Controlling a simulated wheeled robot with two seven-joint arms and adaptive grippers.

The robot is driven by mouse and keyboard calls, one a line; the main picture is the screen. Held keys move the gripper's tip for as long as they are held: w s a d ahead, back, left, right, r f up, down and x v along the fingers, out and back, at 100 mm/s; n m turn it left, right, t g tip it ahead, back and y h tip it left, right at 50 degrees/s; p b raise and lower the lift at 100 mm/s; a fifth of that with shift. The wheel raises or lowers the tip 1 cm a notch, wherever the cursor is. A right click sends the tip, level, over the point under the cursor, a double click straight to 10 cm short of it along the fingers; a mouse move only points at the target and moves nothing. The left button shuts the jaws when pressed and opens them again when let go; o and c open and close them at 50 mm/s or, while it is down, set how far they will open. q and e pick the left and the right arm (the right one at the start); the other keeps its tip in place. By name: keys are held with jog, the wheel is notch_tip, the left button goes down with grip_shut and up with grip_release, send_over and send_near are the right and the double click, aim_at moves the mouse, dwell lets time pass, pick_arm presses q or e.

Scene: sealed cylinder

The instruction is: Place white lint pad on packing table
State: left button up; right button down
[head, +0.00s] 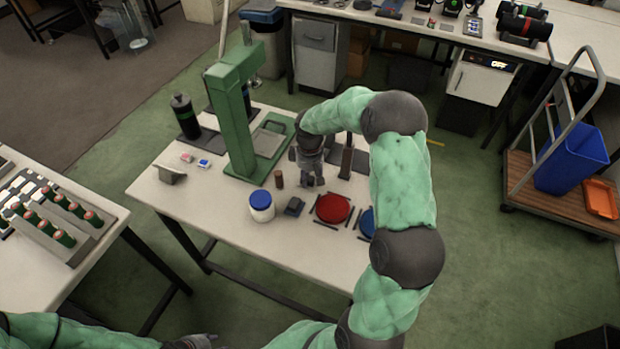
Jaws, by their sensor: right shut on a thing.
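The packing table (215,222) is the pale-topped table in the middle of the head view. My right gripper (311,182) points down over its right half, just right of the green press. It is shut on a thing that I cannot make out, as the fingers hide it. I cannot pick out a white lint pad anywhere. My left gripper (196,342) shows only in part at the bottom edge, in front of the table, and its fingers are not clear.
A green press (238,120), a white jar with a blue lid (261,206), a small brown cylinder (279,179) and a red disc (332,208) stand around my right gripper. The table's front left is clear. A trolley (530,180) stands at the right.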

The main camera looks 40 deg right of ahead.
aim_at(310, 177)
jog(key=shift+f, duration=0.15)
jog(key=c, duration=0.8)
grip_release()
jog(key=shift+c, duration=0.2)
notch_tip(310, 177, up, 12)
jog(key=p, duration=0.3)
jog(key=shift+r+p, duration=0.2)
jog(key=shift+p, duration=0.2)
